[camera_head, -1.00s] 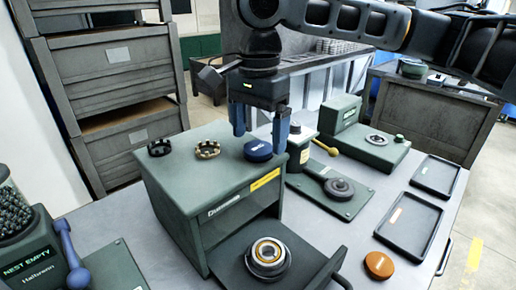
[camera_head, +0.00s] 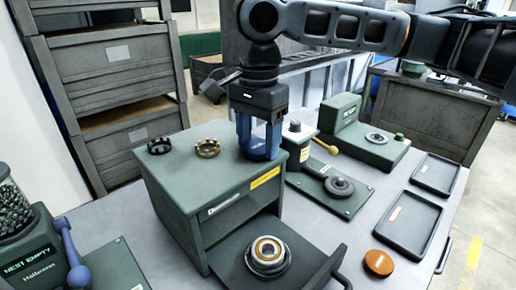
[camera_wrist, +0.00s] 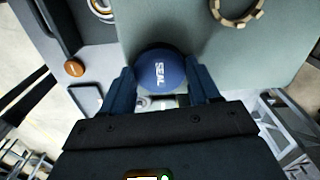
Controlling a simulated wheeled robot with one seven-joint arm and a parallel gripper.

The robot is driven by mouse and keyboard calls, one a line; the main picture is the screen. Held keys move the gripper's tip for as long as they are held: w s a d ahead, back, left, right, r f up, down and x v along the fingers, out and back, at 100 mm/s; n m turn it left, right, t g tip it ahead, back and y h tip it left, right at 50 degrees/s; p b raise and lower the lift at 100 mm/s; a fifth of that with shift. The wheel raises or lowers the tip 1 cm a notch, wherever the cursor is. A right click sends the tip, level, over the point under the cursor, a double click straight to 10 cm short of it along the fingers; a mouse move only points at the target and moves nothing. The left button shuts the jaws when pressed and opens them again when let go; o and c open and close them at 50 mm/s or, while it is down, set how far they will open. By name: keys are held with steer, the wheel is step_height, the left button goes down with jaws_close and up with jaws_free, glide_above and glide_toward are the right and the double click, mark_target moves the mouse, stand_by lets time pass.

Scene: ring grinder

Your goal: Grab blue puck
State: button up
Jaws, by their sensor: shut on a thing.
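The blue puck (camera_wrist: 160,70) is round and carries the word SEAL. In the wrist view it sits between the two blue fingers of my gripper (camera_wrist: 160,88), which are shut on its sides. In the head view my gripper (camera_head: 258,150) points straight down at the right end of the top of the green cabinet (camera_head: 225,195), and its fingers mostly hide the puck. I cannot tell whether the puck still touches the cabinet top.
A black ring (camera_head: 160,146) and a brass-coloured ring (camera_head: 207,148) lie left of my gripper on the cabinet. Below, the open drawer holds a bearing (camera_head: 268,254). An orange puck (camera_head: 379,263) and two dark trays (camera_head: 409,222) lie on the table at right.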

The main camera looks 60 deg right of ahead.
steer(key=shift+c, duration=0.8)
steer(key=shift+r, duration=0.15)
